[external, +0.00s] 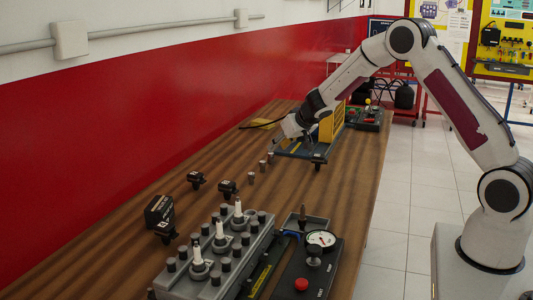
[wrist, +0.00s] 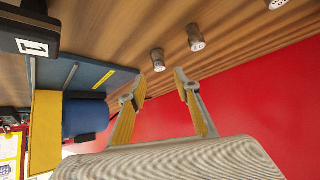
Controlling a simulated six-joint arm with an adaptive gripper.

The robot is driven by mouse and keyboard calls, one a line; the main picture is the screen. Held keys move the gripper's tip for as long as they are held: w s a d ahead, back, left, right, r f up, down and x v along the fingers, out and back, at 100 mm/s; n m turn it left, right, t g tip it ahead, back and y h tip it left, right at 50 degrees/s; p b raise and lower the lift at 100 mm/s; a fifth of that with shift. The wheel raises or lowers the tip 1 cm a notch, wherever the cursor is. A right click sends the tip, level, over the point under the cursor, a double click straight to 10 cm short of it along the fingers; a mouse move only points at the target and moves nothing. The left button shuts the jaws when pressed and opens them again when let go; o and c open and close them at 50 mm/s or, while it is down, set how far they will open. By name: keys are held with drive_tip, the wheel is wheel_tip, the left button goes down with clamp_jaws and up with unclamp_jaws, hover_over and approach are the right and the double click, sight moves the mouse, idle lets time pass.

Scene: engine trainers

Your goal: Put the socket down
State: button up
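Small grey metal sockets stand in a row on the wooden table. In the external view these are a near socket (external: 251,178), a middle one (external: 262,166) and a far one (external: 270,157). My gripper (external: 279,141) is low over the table beside the far socket. In the wrist view, my gripper (wrist: 160,86) has its two yellow-padded fingers apart with nothing between them. One socket (wrist: 158,60) stands just beyond the fingertips, apart from them. A second socket (wrist: 195,38) and part of a third (wrist: 276,4) are farther off.
A blue-based stand (wrist: 112,77) with a yellow panel (external: 331,124) is close beside my gripper. A black part marked 1 (wrist: 32,30) is near it. Black coils (external: 228,188) and a grey engine block (external: 215,262) occupy the nearer table. The red wall (external: 180,105) borders the table.

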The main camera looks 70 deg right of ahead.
drive_tip(key=shift+v, duration=2.35)
drive_tip(key=s+a+r+n, duration=0.1)
drive_tip(key=s+a+r, duration=1.25)
drive_tip(key=r, duration=0.25)
drive_tip(key=s+a+n+g+y, duration=0.1)
drive_tip(key=s+a+n+y, duration=0.1)
drive_tip(key=s+a, duration=0.8)
drive_tip(key=s+a+f+n+g+y, duration=0.1)
drive_tip(key=s+a+n+y, duration=0.2)
drive_tip(key=s+a, duration=0.7)
drive_tip(key=s+n, duration=0.1)
drive_tip(key=s, duration=0.5)
drive_tip(key=shift+f, duration=0.35)
drive_tip(key=shift+s, duration=0.1)
idle(1.0)
